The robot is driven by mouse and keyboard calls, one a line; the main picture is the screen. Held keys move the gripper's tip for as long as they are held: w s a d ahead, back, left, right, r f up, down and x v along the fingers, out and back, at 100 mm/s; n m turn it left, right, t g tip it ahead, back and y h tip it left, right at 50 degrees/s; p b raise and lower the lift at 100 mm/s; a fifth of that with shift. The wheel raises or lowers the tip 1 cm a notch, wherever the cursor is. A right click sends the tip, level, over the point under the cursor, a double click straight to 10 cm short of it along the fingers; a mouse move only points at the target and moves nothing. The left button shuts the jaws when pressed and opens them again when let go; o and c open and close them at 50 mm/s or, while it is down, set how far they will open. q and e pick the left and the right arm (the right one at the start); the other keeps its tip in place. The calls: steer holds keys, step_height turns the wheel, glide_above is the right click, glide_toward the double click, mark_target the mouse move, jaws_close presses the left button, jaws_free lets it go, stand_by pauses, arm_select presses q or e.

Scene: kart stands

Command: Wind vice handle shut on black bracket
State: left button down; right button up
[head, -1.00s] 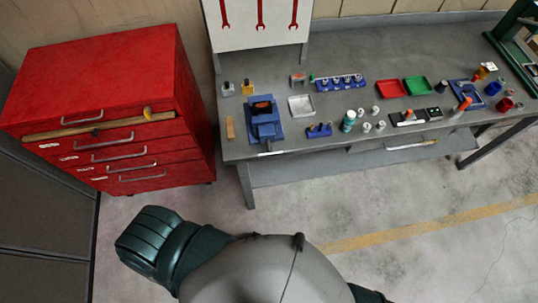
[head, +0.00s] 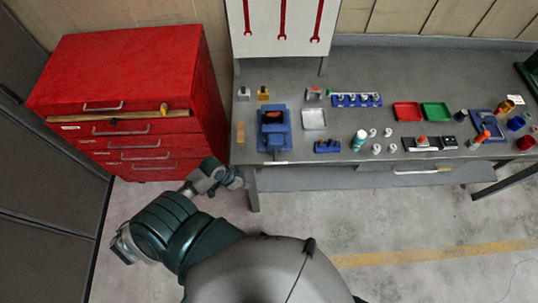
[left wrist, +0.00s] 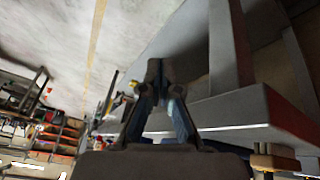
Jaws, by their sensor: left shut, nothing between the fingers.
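The blue vice (head: 274,142) stands near the front left edge of the grey bench. A dark piece with an orange patch (head: 273,116) shows at its top; I cannot tell whether this is the black bracket. The handle is too small to make out clearly. My left gripper (head: 240,180) is just off the bench's front edge, below and left of the vice, apart from it. In the left wrist view, its fingers (left wrist: 160,72) meet at the tips with nothing between them. My right gripper is out of view.
The grey bench (head: 385,95) carries a red tray (head: 407,112), a green tray (head: 437,112), a blue rack (head: 357,100) and small parts right of the vice. A red tool cabinet (head: 120,75) stands left. A wooden block (head: 241,132) lies beside the vice.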

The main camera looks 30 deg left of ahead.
arm_select(q)
steer(key=w+a+r+m+h, duration=0.2)
steer(key=w+r+m, duration=0.15)
steer(key=r, duration=0.75)
steer(key=w+a+r+m+h, duration=0.2)
steer(key=w+r+h, duration=0.15)
steer(key=r, duration=0.65)
glide_above(276, 154)
steer(key=s+a, duration=0.3)
steer(key=s, duration=0.1)
step_height(276, 154, down, 7)
steer(key=shift+s+d+f+y+p, duration=0.1)
steer(key=shift+s+f+y+p, duration=0.2)
steer(key=shift+f, duration=0.55)
steer(key=shift+w+d+f+y+p, duration=0.1)
steer(key=shift+f+p, duration=0.3)
steer(key=shift+f, duration=0.45)
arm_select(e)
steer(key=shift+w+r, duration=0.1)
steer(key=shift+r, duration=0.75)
arm_select(q)
steer(key=shift+d, duration=0.1)
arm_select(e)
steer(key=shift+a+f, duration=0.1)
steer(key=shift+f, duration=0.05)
